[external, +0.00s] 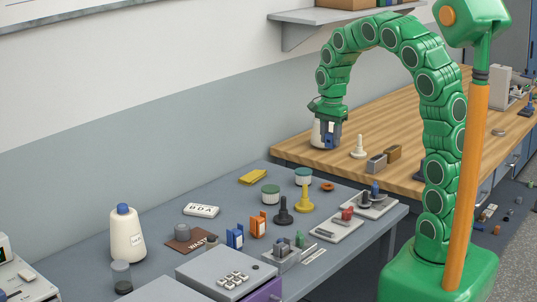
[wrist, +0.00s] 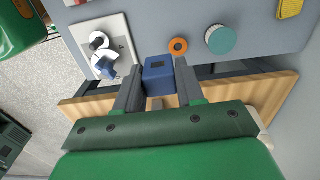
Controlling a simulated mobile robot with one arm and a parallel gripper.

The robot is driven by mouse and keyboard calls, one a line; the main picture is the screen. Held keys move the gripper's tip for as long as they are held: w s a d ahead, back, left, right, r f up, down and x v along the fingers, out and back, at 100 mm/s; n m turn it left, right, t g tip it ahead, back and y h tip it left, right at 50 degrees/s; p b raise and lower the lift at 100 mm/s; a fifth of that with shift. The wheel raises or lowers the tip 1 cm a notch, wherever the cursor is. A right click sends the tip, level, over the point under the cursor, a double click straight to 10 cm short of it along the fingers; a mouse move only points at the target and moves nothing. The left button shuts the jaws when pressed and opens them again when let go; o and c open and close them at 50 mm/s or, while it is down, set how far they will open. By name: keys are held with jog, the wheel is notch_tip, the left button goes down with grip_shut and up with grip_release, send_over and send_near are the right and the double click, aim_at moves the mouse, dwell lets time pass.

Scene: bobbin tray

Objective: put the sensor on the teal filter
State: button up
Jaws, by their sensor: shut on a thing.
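My gripper (wrist: 159,88) is shut on a blue block, which I take to be the sensor (wrist: 160,70). In the external view my gripper (external: 329,138) hangs fingers down over the near-left end of the wooden bench, and the fingers partly hide the block. The teal filter appears to be the white round jar with a teal top (external: 303,176) on the grey table, below and left of my gripper. It shows as a teal disc (wrist: 221,39) in the wrist view, ahead and right of the block, apart from it. Nothing is seen on its top.
An orange ring (external: 328,187) lies beside the teal-topped jar. A green-topped jar (external: 270,193), yellow pawn-like piece (external: 304,200) and black one (external: 283,213) stand nearby. A white cone stands behind my gripper. The wooden bench (external: 400,125) is higher than the grey table (external: 225,245).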

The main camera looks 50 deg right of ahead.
jog(key=shift+d, duration=0.4)
jog(key=w+d+f, duration=0.1)
jog(key=w+f, duration=0.1)
jog(key=w, duration=0.2)
jog(key=w+d+f, duration=0.1)
jog(key=w+f, duration=0.5)
jog(key=w, duration=0.1)
jog(key=shift+w+d+f, duration=0.15)
jog(key=shift+w+d, duration=0.2)
jog(key=shift+d, duration=0.05)
jog(key=shift+w+d+f, duration=0.15)
jog(key=shift+w+f, duration=0.55)
jog(key=shift+f, duration=1.65)
jog(key=shift+f, duration=0.1)
jog(key=o, duration=1)
notch_tip(320, 180, up, 12)
jog(key=shift+r, duration=0.15)
